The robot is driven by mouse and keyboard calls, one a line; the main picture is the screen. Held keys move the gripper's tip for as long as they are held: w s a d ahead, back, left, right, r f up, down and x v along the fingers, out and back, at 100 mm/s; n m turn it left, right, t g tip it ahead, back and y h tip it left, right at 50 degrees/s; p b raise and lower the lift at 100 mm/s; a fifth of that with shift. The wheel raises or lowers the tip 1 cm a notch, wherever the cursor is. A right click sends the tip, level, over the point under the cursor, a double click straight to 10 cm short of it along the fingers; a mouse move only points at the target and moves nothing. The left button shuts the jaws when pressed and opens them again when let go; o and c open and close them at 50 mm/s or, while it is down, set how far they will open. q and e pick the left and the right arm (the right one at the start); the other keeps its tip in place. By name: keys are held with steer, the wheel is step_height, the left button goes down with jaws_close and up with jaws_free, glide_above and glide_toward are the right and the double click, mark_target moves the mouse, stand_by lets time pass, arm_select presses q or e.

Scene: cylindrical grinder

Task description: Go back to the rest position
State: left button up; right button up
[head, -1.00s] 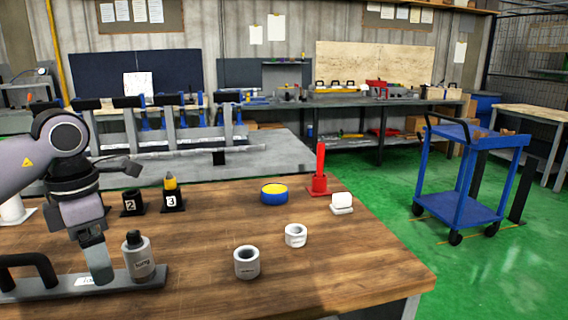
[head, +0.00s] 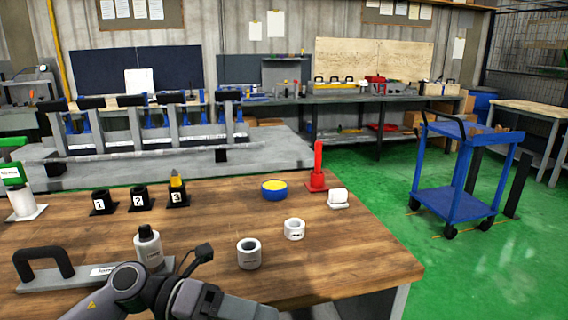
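My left arm comes in at the bottom left, and its wrist and gripper body (head: 235,304) lie low along the bottom edge of the head view, pointing right. The fingers are cut off below the picture, so I cannot see whether they are open or hold anything. The gripper body is in front of the wooden bench (head: 330,240). My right gripper is not in view.
A bottle (head: 148,249) stands by a grey plate with a black handle (head: 42,262). A blue cart (head: 455,204) stands right.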

arm_select(q)
steer(key=w+a+f+n+t+y+p, duration=0.1)
steer(key=w+a+f+n+t+y, duration=0.2)
steer(key=n+t, duration=0.95)
steer(key=a+f+n+t+y+p, duration=0.2)
steer(key=a+f+n+t+y, duration=0.45)
steer(key=n, duration=1.15)
steer(key=s+a+f+n+g+y, duration=0.2)
steer(key=s+a+f+n+g, duration=0.1)
steer(key=s+f+n, duration=0.2)
steer(key=s+a+f+n+g+y+p, duration=0.1)
steer(key=s+a+f+n, duration=0.3)
steer(key=s+f, duration=0.5)
step_height(320, 180, down, 2)
steer(key=shift+f+n+g+y, duration=0.15)
steer(key=shift+n+g+y, duration=0.55)
steer(key=shift+g, duration=0.2)
